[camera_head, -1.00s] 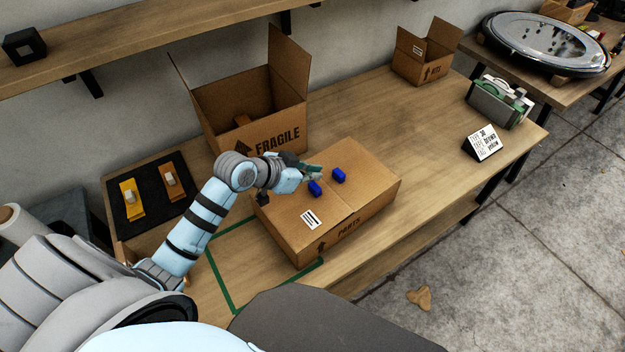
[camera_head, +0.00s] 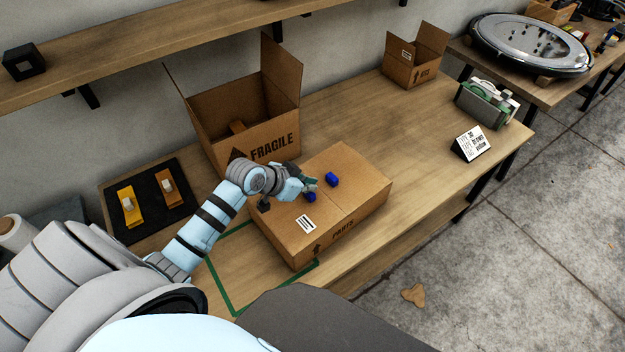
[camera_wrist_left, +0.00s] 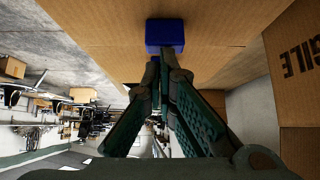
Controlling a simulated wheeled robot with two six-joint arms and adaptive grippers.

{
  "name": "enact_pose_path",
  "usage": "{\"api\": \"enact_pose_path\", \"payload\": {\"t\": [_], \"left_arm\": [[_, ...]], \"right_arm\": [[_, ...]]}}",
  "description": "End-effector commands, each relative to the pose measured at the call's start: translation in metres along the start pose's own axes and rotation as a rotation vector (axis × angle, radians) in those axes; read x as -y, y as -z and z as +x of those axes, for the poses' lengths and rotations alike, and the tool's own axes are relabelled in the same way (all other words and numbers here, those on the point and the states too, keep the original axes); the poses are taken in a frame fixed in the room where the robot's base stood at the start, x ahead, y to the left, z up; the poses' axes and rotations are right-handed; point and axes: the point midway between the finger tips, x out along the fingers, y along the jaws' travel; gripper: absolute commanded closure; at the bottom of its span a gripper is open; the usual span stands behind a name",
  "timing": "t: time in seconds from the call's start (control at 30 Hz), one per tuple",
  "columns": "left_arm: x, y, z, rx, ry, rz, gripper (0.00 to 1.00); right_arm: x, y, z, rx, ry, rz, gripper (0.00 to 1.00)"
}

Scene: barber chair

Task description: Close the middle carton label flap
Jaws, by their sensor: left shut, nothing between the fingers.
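The middle carton (camera_head: 345,205), marked PARTS, stands on the table with its top flaps lying about flat along a centre seam. A white label (camera_head: 306,224) is on the left flap (camera_head: 285,222). Two small blue blocks sit on top, a left one (camera_head: 310,197) and a right one (camera_head: 332,179), one on each side of the seam. My left gripper (camera_head: 311,184) is over the left flap, close to the left block and partly covering it. In the left wrist view its fingers (camera_wrist_left: 163,68) are shut and empty, just at a blue block (camera_wrist_left: 165,34); contact is unclear. My right gripper is not visible.
An open FRAGILE carton (camera_head: 270,140) stands behind, its flaps raised. A small open carton (camera_head: 412,62) is at the back right. A sign (camera_head: 470,143) and a green-grey dispenser (camera_head: 487,103) stand at right. A black mat (camera_head: 150,205) lies left.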

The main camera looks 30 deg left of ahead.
Motion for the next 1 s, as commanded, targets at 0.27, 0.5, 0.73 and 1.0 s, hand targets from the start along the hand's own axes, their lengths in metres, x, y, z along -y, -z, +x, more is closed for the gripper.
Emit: {"api": "enact_pose_path", "payload": {"t": [0.27, 0.5, 0.73, 1.0], "left_arm": [[-0.002, 0.004, -0.002, -0.001, -0.002, 0.002, 1.0], [-0.002, 0.013, -0.011, -0.002, -0.003, 0.002, 1.0], [-0.002, 0.024, -0.024, -0.001, -0.002, 0.001, 1.0], [0.001, 0.038, -0.085, 0.0, 0.005, 0.007, 1.0]], "right_arm": [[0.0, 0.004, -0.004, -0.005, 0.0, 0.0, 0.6], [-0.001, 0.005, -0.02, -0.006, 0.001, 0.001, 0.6], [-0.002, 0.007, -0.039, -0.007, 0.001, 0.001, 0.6], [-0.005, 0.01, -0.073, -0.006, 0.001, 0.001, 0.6]]}}
